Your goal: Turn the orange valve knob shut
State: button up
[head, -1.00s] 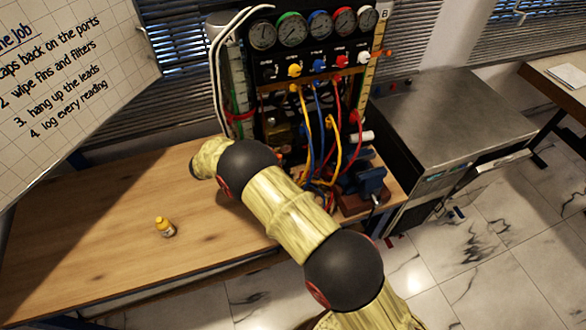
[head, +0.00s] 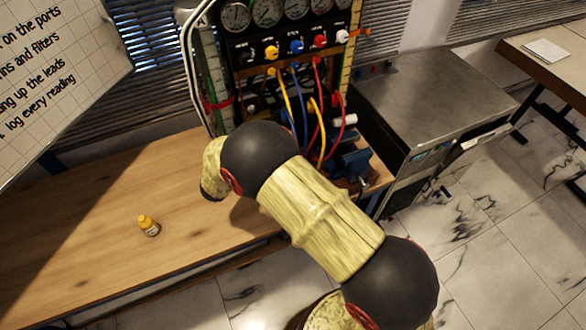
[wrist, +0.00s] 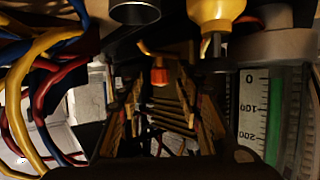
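In the head view the orange valve knob (head: 364,31) is a small orange piece at the upper right of the gauge rig (head: 240,47), beside a yellow scale strip. An orange-red piece, seemingly this knob, shows in the wrist view (wrist: 159,73), near the middle. My gripper (wrist: 162,90) appears there as two brownish fingers, left and right, with a gap between them. The orange piece lies in line with that gap; I cannot tell its distance or any contact. In the head view my arm hides the gripper.
Yellow, blue and red hoses (head: 319,120) hang before the rig, and a blue vise (head: 352,163) stands below. A metal cabinet (head: 430,90) stands at right.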

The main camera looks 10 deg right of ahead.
jog(key=n+y+b, duration=0.2)
jog(key=b, duration=0.2)
jog(key=n+t+y+b, duration=0.1)
jog(key=n+y+b, duration=0.1)
jog(key=y+b, duration=0.1)
jog(key=d+n+t+y+b, duration=0.1)
jog(key=n+y+b, duration=0.2)
jog(key=b, duration=0.3)
jog(key=shift+s+d+f, duration=0.1)
jog(key=shift+f, duration=0.05)
jog(key=shift+d+n+y+b, duration=0.1)
jog(key=shift+n+y+b, duration=0.2)
jog(key=shift+n+y, duration=0.55)
jog(key=shift+r+n+y, duration=0.2)
jog(key=shift+n+y, duration=0.05)
jog(key=shift+y, duration=0.1)
jog(key=shift+d+n+g+y+p, duration=0.15)
jog(key=shift+n+g+y+p, duration=0.45)
jog(key=shift+n+y+p, duration=0.5)
